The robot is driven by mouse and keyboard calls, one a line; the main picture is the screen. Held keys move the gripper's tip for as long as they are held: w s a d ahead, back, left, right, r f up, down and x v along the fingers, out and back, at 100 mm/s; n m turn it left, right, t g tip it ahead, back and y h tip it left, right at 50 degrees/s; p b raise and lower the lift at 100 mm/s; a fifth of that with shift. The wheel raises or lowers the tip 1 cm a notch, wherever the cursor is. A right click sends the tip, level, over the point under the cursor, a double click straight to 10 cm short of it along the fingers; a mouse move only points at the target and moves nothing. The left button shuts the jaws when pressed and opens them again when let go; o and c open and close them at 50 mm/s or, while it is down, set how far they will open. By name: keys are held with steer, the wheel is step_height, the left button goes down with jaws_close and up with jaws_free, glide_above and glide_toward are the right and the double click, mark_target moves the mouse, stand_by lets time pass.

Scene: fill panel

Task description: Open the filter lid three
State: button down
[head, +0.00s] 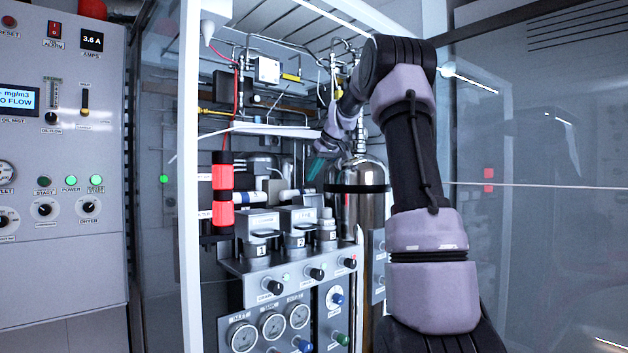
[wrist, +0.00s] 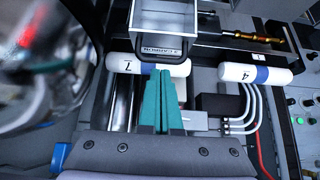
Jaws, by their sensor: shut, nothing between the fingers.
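In the head view, three numbered filter housings stand in a row on a grey ledge, with the number-three housing (head: 327,236) at the right end. Boxy lids stand over this row; I cannot tell clearly which one belongs to three. My gripper (head: 316,168), with teal fingers, is above and behind the row, left of a steel cylinder. In the wrist view, my gripper (wrist: 161,72) is shut and empty. Its tips are just below the dark handle of a box-shaped lid marked CARBON (wrist: 170,18). Contact with the handle is unclear.
A white cartridge (wrist: 134,67) lies behind the fingertips and another (wrist: 254,74) to the right, with white hoses below. The steel cylinder (head: 359,205) stands close to my arm. A red-and-black cylinder (head: 222,190) is left of the housings. Thin tubing crosses above.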

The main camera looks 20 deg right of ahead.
steer(key=s+d+r, duration=0.2)
steer(key=s+r, duration=0.2)
steer(key=s, duration=0.3)
steer(key=shift+s+d+r, duration=0.15)
steer(key=shift+s+r, duration=0.1)
steer(key=shift+r, duration=0.15)
